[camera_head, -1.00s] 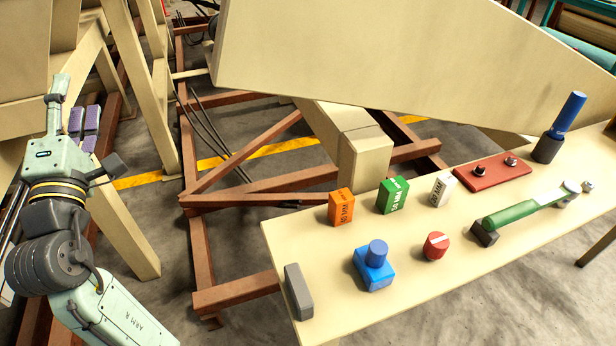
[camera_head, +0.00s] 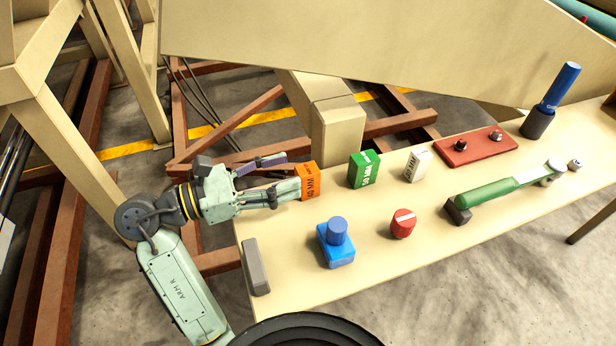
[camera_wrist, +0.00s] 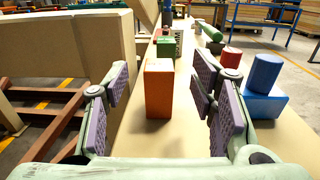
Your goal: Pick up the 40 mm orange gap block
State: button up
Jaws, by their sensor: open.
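The orange gap block (camera_head: 308,181), marked 40 MM, stands upright near the left end of the beige table (camera_head: 300,285). My gripper (camera_head: 285,178) reaches in from the left, with its fingertips close to the block's left side. In the wrist view the orange block (camera_wrist: 159,88) stands straight ahead, between the lines of the two purple-padded fingers (camera_wrist: 162,103). The fingers are wide apart, with a gap on each side of the block. From the frames I cannot tell whether the fingertips overlap its near face.
A green 50 MM block (camera_head: 364,169) and a white block (camera_head: 416,164) stand to the right. A blue block with a round knob (camera_head: 336,245), a red knob (camera_head: 403,223) and a grey block (camera_head: 255,266) are nearer the front. A large beige panel (camera_head: 400,55) rises behind.

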aim_at(297, 173)
jog(key=shift+f+p+x, duration=0.25)
jog(key=shift+p+x, duration=0.05)
jog(key=shift+x, duration=1.05)
jog(key=shift+f+p+x, duration=0.2)
jog(key=shift+p+x, duration=0.1)
jog(key=shift+x, duration=1.1)
jog(key=shift+c, duration=0.4)
grip_shut()
